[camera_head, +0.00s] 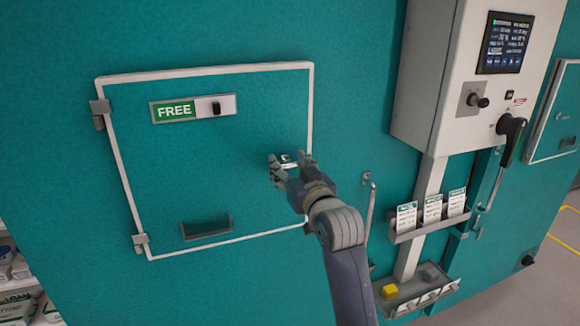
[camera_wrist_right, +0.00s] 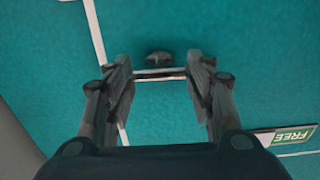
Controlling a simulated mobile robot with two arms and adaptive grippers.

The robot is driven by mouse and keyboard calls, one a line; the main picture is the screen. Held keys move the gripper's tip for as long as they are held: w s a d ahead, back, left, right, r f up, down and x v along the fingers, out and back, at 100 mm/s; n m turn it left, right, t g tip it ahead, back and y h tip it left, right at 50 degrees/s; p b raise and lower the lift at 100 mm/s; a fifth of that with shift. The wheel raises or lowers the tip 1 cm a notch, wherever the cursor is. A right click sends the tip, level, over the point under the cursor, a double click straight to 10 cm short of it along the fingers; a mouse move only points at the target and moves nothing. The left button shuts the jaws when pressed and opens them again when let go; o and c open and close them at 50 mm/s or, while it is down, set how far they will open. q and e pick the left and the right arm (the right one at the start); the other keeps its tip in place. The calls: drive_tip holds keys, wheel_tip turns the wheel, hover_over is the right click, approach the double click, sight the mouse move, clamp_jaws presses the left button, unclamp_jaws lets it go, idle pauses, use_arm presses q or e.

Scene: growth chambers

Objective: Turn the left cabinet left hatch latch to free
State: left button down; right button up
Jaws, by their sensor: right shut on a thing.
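The hatch (camera_head: 160,200) is a teal panel with a white frame and hinges on its left edge. Its indicator plate (camera_head: 182,109) reads FREE on green, with a small black knob beside it. The latch (camera_head: 288,158) sits near the hatch's right edge and is partly hidden by my right gripper (camera_head: 288,165). In the right wrist view, the latch (camera_wrist_right: 160,74) shows as a light bar spanning between the fingers of my right gripper (camera_wrist_right: 160,80), which is shut on it. The FREE plate also shows there (camera_wrist_right: 288,137). My left gripper is not in view.
A white control box (camera_head: 470,75) with a screen, knob and black handle stands right of the hatch. Below are a rack of tags (camera_head: 432,220) and a tray (camera_head: 420,292) with a yellow block. A hooked metal rod (camera_head: 370,210) is close right of my gripper.

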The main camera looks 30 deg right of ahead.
drive_tip(key=n, duration=0.8)
drive_tip(key=shift+a+n, duration=0.1)
drive_tip(key=shift+n, duration=0.3)
drive_tip(key=n, duration=0.5)
drive_tip(key=shift+n, duration=2)
drive_tip(key=o, duration=1.1)
drive_tip(key=shift+w, duration=0.1)
drive_tip(key=shift+c, duration=0.2)
drive_tip(key=shift+w+f, duration=0.1)
drive_tip(key=shift+f, duration=0.05)
